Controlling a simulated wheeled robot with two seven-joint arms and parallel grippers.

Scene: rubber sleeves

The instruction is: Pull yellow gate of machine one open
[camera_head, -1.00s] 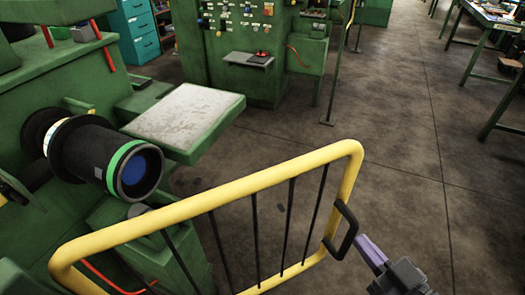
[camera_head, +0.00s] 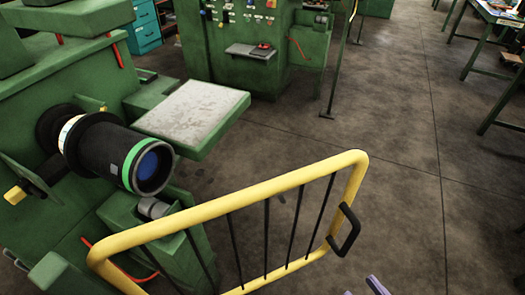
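The yellow gate (camera_head: 225,205) of the green machine (camera_head: 70,85) stands across the lower middle of the head view, swung out from the machine over the floor. It has thin black bars and a black handle (camera_head: 345,230) on its right end post. The purple fingertips of my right gripper (camera_head: 362,288) show at the bottom edge, below the handle and apart from it. The two tips are spread with nothing between them; the rest of this gripper is out of the frame. My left gripper is not in view.
A black cylinder with a green band (camera_head: 125,157) and a grey-topped green ledge (camera_head: 190,115) jut from the machine behind the gate. A green control cabinet (camera_head: 235,50) stands at the back. The floor right of the gate is clear up to green tables (camera_head: 495,35).

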